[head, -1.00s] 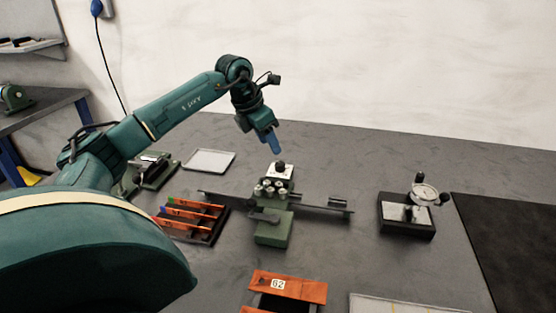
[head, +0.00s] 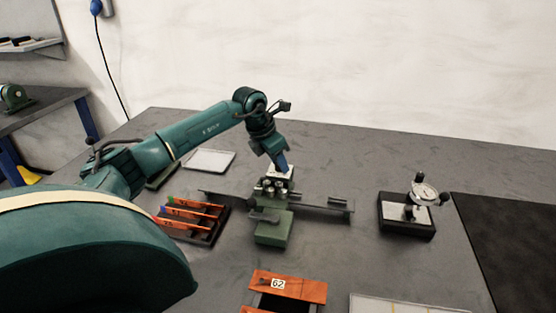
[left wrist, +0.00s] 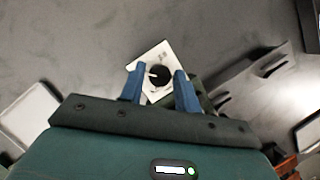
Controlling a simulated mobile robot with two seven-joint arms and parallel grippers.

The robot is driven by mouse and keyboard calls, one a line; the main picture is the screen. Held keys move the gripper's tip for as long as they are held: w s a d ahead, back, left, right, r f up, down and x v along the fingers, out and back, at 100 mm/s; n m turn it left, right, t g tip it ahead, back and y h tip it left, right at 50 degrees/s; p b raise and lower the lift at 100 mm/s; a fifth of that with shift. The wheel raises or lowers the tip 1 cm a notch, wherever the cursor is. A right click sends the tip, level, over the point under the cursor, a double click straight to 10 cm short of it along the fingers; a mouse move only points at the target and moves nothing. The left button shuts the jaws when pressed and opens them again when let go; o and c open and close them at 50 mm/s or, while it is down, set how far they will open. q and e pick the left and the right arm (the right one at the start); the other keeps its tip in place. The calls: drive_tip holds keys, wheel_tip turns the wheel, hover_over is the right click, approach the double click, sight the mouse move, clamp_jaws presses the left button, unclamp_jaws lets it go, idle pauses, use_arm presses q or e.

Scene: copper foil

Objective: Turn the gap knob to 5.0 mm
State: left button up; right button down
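The gap knob (left wrist: 160,76) is a round black knob with a white pointer mark, on a white dial plate (left wrist: 146,62) in the left wrist view. The pointer points to the left; the scale figures are too small to read. My left gripper (left wrist: 158,76) is open, with one blue finger on each side of the knob and space between. In the head view my left gripper (head: 280,165) points down over the green device with rollers (head: 273,229) and hides the knob. I cannot tell how far the fingertips are above the plate. My right gripper is not in view.
A rack with orange strips (head: 190,222) stands left of the device, a pale tray (head: 209,160) behind it. A dial gauge stand (head: 408,220) is on the right. An orange bin marked 62 (head: 305,288) is in front. A dark mat (head: 520,250) lies far right.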

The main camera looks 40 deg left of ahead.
use_arm(q)
drive_tip(key=c, duration=0.6)
drive_tip(key=shift+c, duration=0.2)
drive_tip(key=shift+n+y+p, duration=0.35)
drive_tip(key=shift+n+y, duration=0.05)
drive_tip(key=shift+n, duration=0.6)
drive_tip(key=n+y, duration=0.1)
drive_tip(key=n, duration=0.1)
drive_tip(key=shift+d+n, duration=0.15)
drive_tip(key=shift+n, duration=0.15)
drive_tip(key=n+y, duration=0.1)
drive_tip(key=n, duration=0.2)
drive_tip(key=shift+n, duration=0.4)
drive_tip(key=n, duration=0.1)
drive_tip(key=n+y, duration=0.1)
drive_tip(key=n, duration=0.1)
drive_tip(key=shift+w+d+n+g+y, duration=0.1)
drive_tip(key=shift+d+n+g+y, duration=0.05)
drive_tip(key=shift+n+g+y, duration=0.2)
drive_tip(key=n+g, duration=0.1)
drive_tip(key=n, duration=0.1)
drive_tip(key=n+g+y, duration=0.1)
drive_tip(key=n, duration=0.2)
drive_tip(key=shift+w+n, duration=0.1)
drive_tip(key=shift+n, duration=0.15)
